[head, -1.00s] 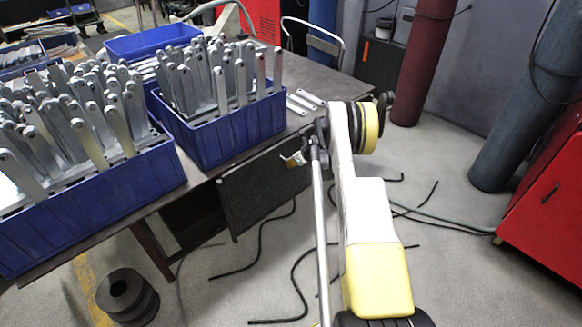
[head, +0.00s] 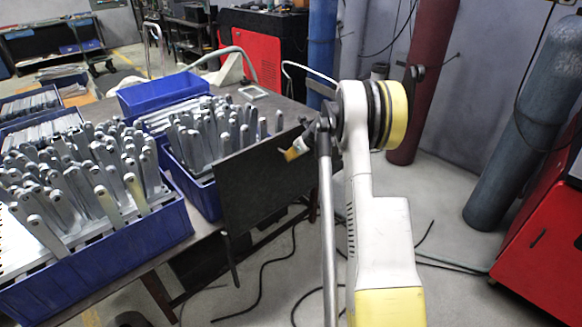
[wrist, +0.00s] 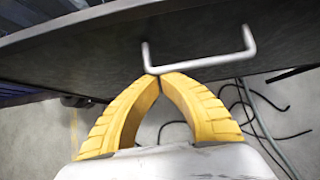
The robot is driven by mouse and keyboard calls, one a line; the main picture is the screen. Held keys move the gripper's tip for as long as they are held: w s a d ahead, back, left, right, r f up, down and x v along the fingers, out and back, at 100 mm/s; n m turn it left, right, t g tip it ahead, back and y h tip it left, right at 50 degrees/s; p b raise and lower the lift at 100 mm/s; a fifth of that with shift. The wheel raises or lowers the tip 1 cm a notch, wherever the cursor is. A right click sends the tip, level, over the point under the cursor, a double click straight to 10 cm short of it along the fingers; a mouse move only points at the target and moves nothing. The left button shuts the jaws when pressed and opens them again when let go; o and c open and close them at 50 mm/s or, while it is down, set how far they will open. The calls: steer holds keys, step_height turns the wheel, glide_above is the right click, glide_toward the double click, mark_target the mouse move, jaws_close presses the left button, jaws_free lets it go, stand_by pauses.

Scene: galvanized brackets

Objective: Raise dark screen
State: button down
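The dark screen (head: 250,185) is a flat black panel at the front edge of the table in the head view. It stands up past the table top and covers part of the right blue bin. In the wrist view the screen (wrist: 100,55) spans the top, with a grey U-shaped handle (wrist: 200,62). My gripper (head: 296,150) is at the screen's upper right part. In the wrist view my gripper's (wrist: 158,73) yellow fingertips meet at the handle's bar, near its left corner. The exact contact behind the tips is hidden.
Blue bins (head: 130,240) full of metal brackets stand on the table, left of and behind the screen. An empty-looking blue bin (head: 160,92) is farther back. Gas cylinders (head: 425,80) and a red cabinet (head: 545,240) stand right. Black cables lie on the floor.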

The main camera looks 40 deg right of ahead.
steer(key=shift+r+p, duration=0.6)
steer(key=shift+r, duration=1.5)
steer(key=s+r, duration=0.4)
steer(key=s, duration=0.3)
steer(key=s+a+r+n+b, duration=0.1)
steer(key=s+a+r+n, duration=0.25)
steer(key=a+n, duration=0.35)
steer(key=s+a+r+n+g, duration=0.1)
steer(key=s+a+r+n, duration=0.25)
steer(key=a, duration=0.65)
steer(key=s+a+r+n+b, duration=0.1)
steer(key=s+a+r+n, duration=0.1)
steer(key=a+r+n, duration=0.35)
steer(key=s+a+f+n+b, duration=0.1)
steer(key=s+a+f+n, duration=0.1)
steer(key=s+a+n, duration=0.6)
steer(key=s+a+f+n, duration=0.3)
steer(key=s+a+n, duration=0.6)
steer(key=s+n, duration=0.2)
steer(key=shift+f+h+b, duration=0.15)
steer(key=shift+h+b, duration=0.15)
steer(key=shift+b, duration=0.05)
